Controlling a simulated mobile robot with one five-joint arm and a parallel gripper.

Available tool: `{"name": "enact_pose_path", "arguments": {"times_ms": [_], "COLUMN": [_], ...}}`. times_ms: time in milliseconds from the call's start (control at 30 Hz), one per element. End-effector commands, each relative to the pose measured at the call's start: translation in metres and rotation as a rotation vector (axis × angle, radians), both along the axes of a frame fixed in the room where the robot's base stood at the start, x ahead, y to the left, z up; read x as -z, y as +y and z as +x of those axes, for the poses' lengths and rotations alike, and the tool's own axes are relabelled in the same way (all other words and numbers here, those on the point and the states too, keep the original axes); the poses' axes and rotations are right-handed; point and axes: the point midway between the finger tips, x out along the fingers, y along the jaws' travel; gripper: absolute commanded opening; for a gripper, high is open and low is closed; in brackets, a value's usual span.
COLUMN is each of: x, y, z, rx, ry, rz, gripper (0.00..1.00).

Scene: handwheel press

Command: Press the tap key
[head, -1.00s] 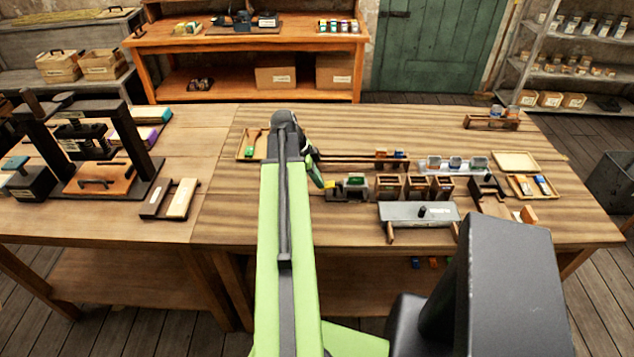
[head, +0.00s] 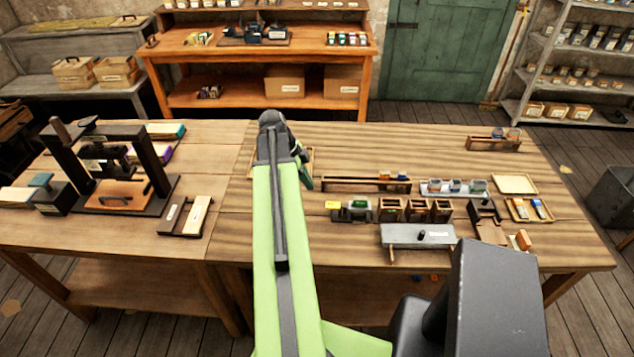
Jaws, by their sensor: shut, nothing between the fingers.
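A small low dark device with a yellow pad at its left end and a green block on it, which looks like the tap key (head: 332,206), sits on the main bench just right of my arm; I cannot read any label on it. My gripper (head: 307,184) hangs from the end of my green arm, up and left of the yellow pad in the picture. Its dark green fingers are shut and empty, and apart from the device in the picture. Their height above the bench is hard to tell.
A row of small wooden boxes (head: 416,210) stands right of the device. A grey plate on legs (head: 418,235) is in front. A long dark rack (head: 350,185) lies behind. A handwheel press (head: 110,165) stands on the left bench. The bench's far middle is clear.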

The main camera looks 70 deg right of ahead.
Motion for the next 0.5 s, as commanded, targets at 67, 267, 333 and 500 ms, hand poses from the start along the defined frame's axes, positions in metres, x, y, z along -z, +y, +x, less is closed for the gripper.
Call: {"name": "enact_pose_path", "arguments": {"times_ms": [67,267,333,500], "x": [-0.016,-0.021,-0.02,-0.02], "y": [0.002,0.005,0.005,0.005], "z": [0.007,0.015,0.016,0.016], "rx": [-0.002,-0.002,-0.002,-0.003], "ry": [0.0,0.001,0.001,0.001], "rz": [0.0,0.0,0.0,0.0], "gripper": [0.0,0.0,0.0,0.0]}}
